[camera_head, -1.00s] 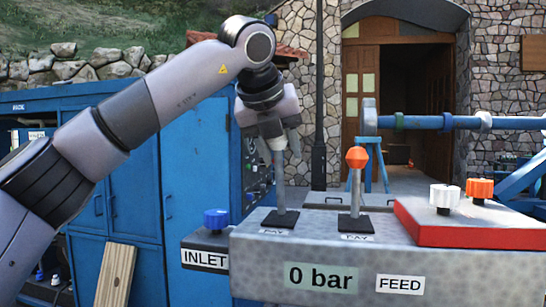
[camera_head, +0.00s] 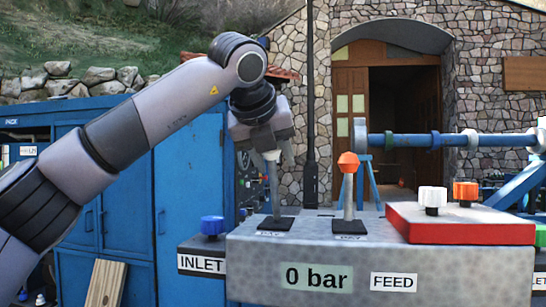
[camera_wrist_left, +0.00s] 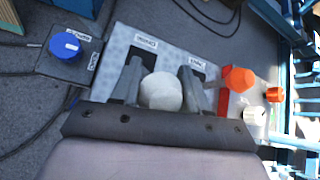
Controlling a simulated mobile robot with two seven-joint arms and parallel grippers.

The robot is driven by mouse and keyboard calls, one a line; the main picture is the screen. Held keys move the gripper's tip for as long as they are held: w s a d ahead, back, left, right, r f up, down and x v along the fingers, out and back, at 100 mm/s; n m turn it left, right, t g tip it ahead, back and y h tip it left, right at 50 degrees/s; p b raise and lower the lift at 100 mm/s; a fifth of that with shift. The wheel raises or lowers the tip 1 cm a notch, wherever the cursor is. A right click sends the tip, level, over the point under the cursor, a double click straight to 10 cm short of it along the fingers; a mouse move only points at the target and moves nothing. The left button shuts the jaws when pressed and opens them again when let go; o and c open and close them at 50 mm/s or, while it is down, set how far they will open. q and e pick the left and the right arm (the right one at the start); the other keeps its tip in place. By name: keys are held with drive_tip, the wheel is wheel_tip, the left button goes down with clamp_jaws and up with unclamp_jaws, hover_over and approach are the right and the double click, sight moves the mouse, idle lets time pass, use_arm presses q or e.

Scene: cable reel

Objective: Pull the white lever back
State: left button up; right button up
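The white lever (camera_head: 276,192) stands nearly upright on the left of the grey block's top, in a black slot plate. Its rounded white knob (camera_wrist_left: 162,92) lies between the fingers of my left gripper (camera_head: 267,158) in both views. The fingers are spread on either side of the knob, and in the head view a gap shows between the left finger and the lever. The left wrist view also shows my left gripper (camera_wrist_left: 160,82) around the knob. Whether either finger touches it is unclear. My right gripper is out of view.
An orange-topped lever (camera_head: 348,180) stands just to the right. A blue knob (camera_head: 213,225) sits at the inlet. A red-edged plate (camera_head: 460,222) carries white and orange knobs. The block (camera_head: 440,270) shows a "0 bar" display. Blue cabinets (camera_head: 190,180) stand behind.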

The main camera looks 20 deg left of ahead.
use_arm(q)
drive_tip(key=o, duration=0.4)
drive_tip(key=v, duration=0.7)
drive_tip(key=shift+b, duration=0.35)
drive_tip(key=shift+d, duration=0.1)
